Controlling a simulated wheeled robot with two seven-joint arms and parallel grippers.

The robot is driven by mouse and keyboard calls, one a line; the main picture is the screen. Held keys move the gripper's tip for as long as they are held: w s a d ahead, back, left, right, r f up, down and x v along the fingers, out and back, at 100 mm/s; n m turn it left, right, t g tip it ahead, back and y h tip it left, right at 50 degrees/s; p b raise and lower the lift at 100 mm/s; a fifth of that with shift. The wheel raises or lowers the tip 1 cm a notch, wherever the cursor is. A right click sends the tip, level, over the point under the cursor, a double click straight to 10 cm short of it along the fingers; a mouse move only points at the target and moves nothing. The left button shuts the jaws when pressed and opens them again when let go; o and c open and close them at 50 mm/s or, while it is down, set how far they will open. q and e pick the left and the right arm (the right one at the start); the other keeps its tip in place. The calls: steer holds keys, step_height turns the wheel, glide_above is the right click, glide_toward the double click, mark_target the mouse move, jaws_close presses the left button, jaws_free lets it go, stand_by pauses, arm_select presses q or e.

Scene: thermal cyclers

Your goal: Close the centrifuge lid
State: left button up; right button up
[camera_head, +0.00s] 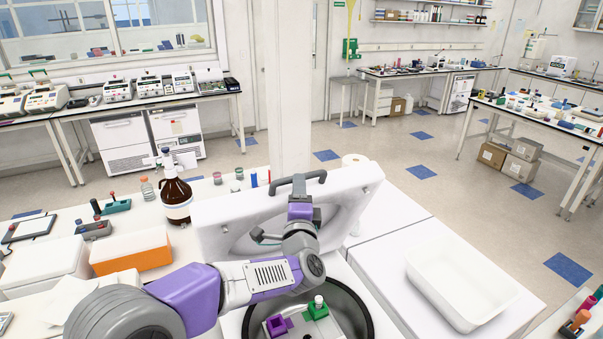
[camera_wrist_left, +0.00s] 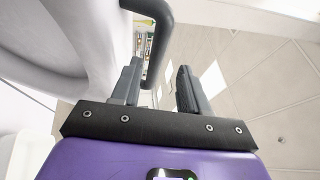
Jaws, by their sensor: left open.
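The centrifuge lid (camera_head: 232,220) is a white panel standing raised and tilted open behind the bowl. Its dark handle (camera_head: 284,184) runs along the top edge. The centrifuge (camera_head: 368,312) below has an open dark-rimmed bowl, with purple and green holders inside. My left gripper (camera_head: 301,190) is up in front of the lid, close to the handle. In the left wrist view, the left gripper's fingers (camera_wrist_left: 158,80) are apart, and the handle (camera_wrist_left: 158,35) shows in line with the gap between them. I cannot tell whether they touch it. My right gripper is not in view.
A brown bottle (camera_head: 175,196) and an orange box (camera_head: 131,252) stand left of the centrifuge. A white tray (camera_head: 460,280) lies to its right. My left arm crosses the front of the bench and hides part of the bowl.

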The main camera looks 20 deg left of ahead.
arm_select(q)
steer(key=x, duration=0.5)
steer(key=shift+w+d+f+p, duration=0.1)
steer(key=shift+w+f+p, duration=0.3)
steer(key=shift+s+r, duration=0.15)
steer(key=shift+c, duration=1.2)
jaws_close()
